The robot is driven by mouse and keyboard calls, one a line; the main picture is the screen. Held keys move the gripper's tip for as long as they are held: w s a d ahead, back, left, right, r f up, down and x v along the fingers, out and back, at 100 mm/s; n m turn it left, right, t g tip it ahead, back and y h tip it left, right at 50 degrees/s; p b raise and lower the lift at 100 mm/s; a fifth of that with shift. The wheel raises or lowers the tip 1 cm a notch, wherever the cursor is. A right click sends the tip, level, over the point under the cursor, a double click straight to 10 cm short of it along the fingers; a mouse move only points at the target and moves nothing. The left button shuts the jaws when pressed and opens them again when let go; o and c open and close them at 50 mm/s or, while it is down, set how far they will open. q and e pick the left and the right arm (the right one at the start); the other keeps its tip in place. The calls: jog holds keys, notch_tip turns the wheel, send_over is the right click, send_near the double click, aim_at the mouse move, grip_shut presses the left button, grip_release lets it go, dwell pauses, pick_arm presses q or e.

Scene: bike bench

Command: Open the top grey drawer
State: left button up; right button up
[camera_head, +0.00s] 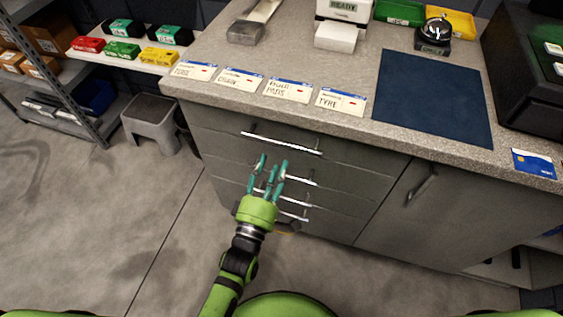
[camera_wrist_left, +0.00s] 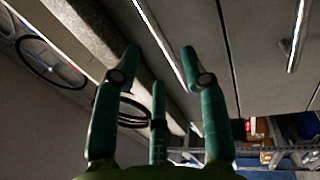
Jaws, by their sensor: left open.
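The top grey drawer (camera_head: 355,160) is in the bench front, just under the worktop, and looks shut. Its long silver bar handle (camera_head: 282,143) shows clear above my left gripper's fingertips. My left gripper (camera_head: 272,165), green with three teal fingers, is open and empty in front of the drawer stack, a little below that handle in the picture. In the left wrist view, the spread fingers (camera_wrist_left: 160,60) have a long bright bar handle (camera_wrist_left: 165,45) running behind them; whether they touch it I cannot tell. My right gripper is out of view.
Lower drawer handles (camera_head: 300,179) are partly hidden by my left gripper. A cupboard door (camera_head: 400,215) is to the right. The worktop holds labelled cards (camera_head: 288,91) and a blue mat (camera_head: 432,98).

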aim_at(281, 144)
pick_arm(q)
jog(key=x, duration=0.6)
jog(key=shift+w+a+r+p, duration=0.1)
jog(key=shift+r+p, duration=0.05)
jog(key=shift+p, duration=0.2)
jog(key=shift+w+r, duration=0.1)
jog(key=shift+w, duration=0.35)
grip_shut()
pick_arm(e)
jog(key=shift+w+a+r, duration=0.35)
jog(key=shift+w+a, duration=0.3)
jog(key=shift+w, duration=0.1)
